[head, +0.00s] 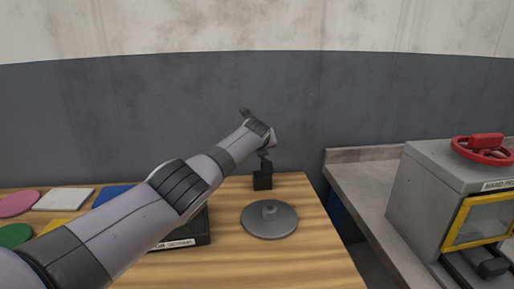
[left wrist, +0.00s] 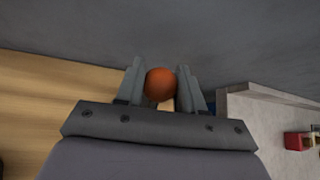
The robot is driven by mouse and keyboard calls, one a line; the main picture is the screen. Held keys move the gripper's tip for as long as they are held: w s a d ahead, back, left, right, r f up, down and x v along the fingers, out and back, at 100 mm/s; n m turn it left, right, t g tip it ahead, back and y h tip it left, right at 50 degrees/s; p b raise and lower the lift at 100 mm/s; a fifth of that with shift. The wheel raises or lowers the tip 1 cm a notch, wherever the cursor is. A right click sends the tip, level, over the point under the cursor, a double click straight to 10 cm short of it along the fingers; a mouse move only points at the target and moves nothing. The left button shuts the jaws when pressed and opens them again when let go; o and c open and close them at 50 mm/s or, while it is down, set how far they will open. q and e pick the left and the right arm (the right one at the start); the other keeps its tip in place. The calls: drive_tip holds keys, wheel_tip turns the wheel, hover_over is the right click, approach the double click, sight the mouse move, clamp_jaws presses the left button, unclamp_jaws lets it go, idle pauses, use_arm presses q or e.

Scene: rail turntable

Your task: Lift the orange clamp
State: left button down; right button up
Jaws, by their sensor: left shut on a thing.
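The orange clamp shows in the left wrist view as a rounded orange knob (left wrist: 161,84) between the two fingers. My left gripper (left wrist: 160,78) is shut on it, with one finger on each side. In the head view my left arm reaches in from the left, and the left gripper (head: 264,152) is above a small black block (head: 262,180) on the wooden table. The orange clamp is hidden in the head view. My right gripper is in neither view.
A round grey disc (head: 269,219) with a central knob lies on the wooden table (head: 318,262). A black labelled box (head: 190,239) is partly behind my arm. Coloured pieces lie at left. A grey machine (head: 420,200) with a red handwheel (head: 483,150) stands at right.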

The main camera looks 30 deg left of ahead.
use_arm(q)
drive_tip(key=shift+w+a+r, duration=0.1)
drive_tip(key=shift+a+r, duration=0.15)
drive_tip(key=shift+r, duration=0.05)
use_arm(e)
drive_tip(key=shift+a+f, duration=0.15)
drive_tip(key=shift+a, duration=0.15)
use_arm(q)
drive_tip(key=c, duration=0.7)
unclamp_jaws()
drive_tip(key=shift+c, duration=0.2)
drive_tip(key=shift+f, duration=0.15)
drive_tip(key=shift+d, duration=0.1)
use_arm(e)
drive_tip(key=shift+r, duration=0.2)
